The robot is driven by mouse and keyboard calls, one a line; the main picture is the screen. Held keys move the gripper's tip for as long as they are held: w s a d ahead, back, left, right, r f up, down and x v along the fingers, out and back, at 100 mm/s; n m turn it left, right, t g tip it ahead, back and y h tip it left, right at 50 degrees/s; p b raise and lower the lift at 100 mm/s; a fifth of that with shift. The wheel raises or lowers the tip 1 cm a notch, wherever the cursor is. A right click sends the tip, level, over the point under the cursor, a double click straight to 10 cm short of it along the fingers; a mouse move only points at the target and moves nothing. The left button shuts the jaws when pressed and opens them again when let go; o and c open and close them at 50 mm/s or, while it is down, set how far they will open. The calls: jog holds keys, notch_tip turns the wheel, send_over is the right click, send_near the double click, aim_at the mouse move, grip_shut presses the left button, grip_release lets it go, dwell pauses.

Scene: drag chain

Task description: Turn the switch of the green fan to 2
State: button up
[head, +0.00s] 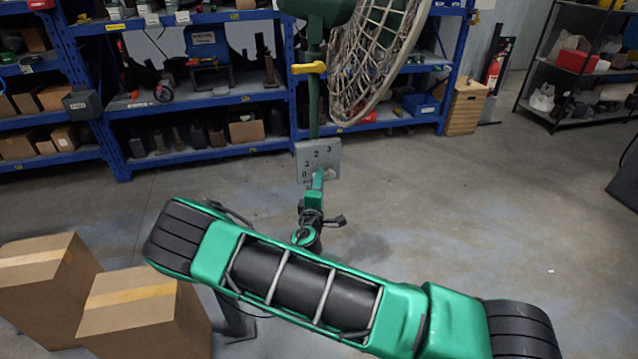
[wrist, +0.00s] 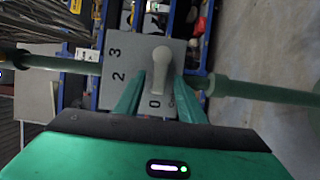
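In the wrist view, the plate (wrist: 177,47) appears turned sideways. Its pale grey knob (wrist: 160,62) has its narrow end towards the 0; the 1 looks hidden behind the left finger. My gripper (wrist: 160,78) is open, with its green fingers on either side of the knob and small gaps seeming to remain. In the head view, my gripper (head: 318,178) is at the plate's lower part and partly covers it.
The fan's wire cage (head: 375,60) hangs above right of the plate. Blue shelves (head: 215,100) stand behind the fan. Cardboard boxes (head: 140,310) are at lower left. The floor (head: 480,220) to the right is clear.

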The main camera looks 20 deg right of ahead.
jog(key=shift+w+d, duration=0.2)
jog(key=shift+w, duration=0.2)
jog(key=shift+c, duration=0.2)
grip_shut()
